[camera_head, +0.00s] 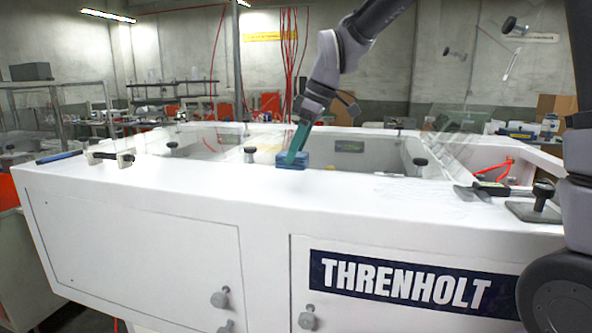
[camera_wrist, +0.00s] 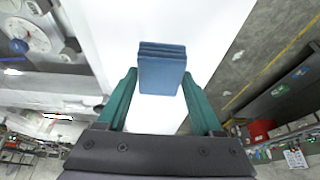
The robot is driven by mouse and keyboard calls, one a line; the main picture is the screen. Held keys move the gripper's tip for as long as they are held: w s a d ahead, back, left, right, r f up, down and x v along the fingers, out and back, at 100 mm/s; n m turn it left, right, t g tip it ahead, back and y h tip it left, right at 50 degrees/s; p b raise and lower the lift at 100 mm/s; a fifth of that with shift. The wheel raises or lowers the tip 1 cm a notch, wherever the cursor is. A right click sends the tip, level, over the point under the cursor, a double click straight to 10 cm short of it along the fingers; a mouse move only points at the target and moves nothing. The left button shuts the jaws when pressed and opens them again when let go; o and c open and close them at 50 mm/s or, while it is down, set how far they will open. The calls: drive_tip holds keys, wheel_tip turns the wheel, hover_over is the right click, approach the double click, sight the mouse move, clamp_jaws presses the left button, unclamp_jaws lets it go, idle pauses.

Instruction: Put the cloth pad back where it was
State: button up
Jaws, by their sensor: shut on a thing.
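The cloth pad is a blue folded block (camera_head: 291,161) at the white rim of the large cabinet, near the middle of the head view. My gripper (camera_head: 295,151) comes down on it from above with its teal fingers tilted. In the wrist view the pad (camera_wrist: 161,70) sits between the two fingertips of my gripper (camera_wrist: 160,78), which is shut on it. Its layered edge faces away from the palm. I cannot tell whether the pad touches the white surface or hangs just above it.
The white cabinet top (camera_head: 150,180) is mostly clear in front. A blue bar (camera_head: 59,157) and a clamp-like tool (camera_head: 111,157) lie at the left. A dark tool (camera_head: 490,188) and a black-knobbed plate (camera_head: 535,209) are at the right. Black knobs (camera_head: 250,153) stand along the rim.

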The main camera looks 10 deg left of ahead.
sight(296, 168)
drive_tip(key=shift+f, duration=2.15)
drive_tip(key=o, duration=1.3)
drive_tip(key=shift+f, duration=0.15)
drive_tip(key=w+v, duration=0.1)
drive_tip(key=v, duration=1.1)
drive_tip(key=s+d+r+m+t+h, duration=0.1)
drive_tip(key=s+d+r+m+t, duration=0.1)
drive_tip(key=d+m, duration=0.45)
drive_tip(key=s+d+r+m+t, duration=0.1)
drive_tip(key=s+d+r+m, duration=0.15)
drive_tip(key=d, duration=0.75)
drive_tip(key=s+d+f+m+t, duration=0.1)
drive_tip(key=s+d+m, duration=0.1)
drive_tip(key=d+m, duration=0.2)
drive_tip(key=s+d+f+m+t+h, duration=0.1)
drive_tip(key=s+d+m, duration=0.2)
drive_tip(key=d, duration=0.1)
drive_tip(key=s+d+f+m+t, duration=0.1)
drive_tip(key=s+d+m, duration=0.2)
drive_tip(key=d+m, duration=0.1)
drive_tip(key=shift+s+d+m+t+h, duration=0.25)
drive_tip(key=shift+d+m+t+h, duration=0.05)
